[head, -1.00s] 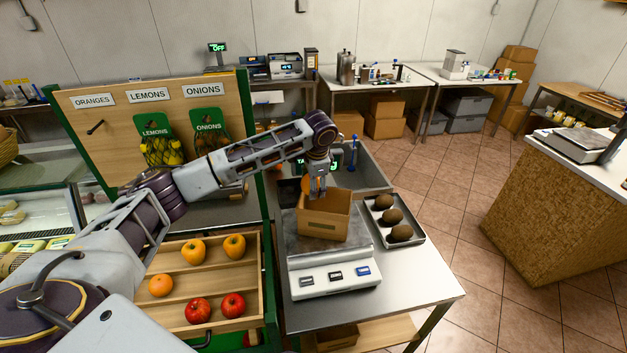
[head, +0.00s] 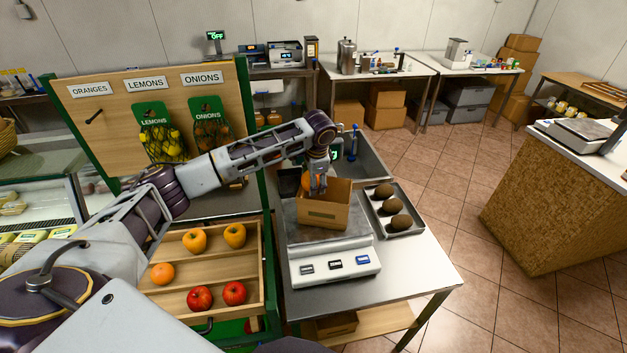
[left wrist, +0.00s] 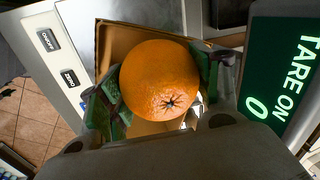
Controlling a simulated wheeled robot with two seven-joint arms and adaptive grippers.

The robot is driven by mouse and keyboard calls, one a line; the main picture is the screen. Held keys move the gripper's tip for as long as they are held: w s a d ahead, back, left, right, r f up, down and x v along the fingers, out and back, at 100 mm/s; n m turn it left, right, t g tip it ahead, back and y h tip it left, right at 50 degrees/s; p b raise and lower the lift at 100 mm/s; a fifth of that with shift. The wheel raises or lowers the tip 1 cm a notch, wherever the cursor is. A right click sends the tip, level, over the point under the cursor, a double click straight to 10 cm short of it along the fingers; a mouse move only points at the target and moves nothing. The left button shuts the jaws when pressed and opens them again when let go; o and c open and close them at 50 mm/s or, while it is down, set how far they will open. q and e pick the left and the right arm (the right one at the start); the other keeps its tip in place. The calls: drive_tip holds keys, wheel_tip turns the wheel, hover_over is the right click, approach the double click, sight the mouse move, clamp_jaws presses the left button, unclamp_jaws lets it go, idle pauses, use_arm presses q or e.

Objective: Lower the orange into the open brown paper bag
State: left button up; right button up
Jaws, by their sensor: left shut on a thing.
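The brown paper bag (head: 323,216) stands open on the weighing scale (head: 335,262). My left gripper (head: 317,188) points down at the bag's mouth. It is shut on the orange (left wrist: 160,80), which shows whole between the two fingers in the left wrist view. In the head view only a sliver of the orange (head: 306,182) shows beside the fingers, at the bag's back left rim. The bag (left wrist: 112,45) lies behind the orange in the wrist view. Whether the orange touches the bag is hidden. My right gripper is not in view.
A metal tray (head: 408,232) with three brown round items stands right of the scale. A wooden shelf (head: 205,270) with apples and other fruit is at left. The table's front right is clear.

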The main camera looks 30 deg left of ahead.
use_arm(q)
drive_tip(key=o, duration=1.2)
drive_tip(key=shift+r, duration=0.1)
drive_tip(key=shift+v, duration=5.9)
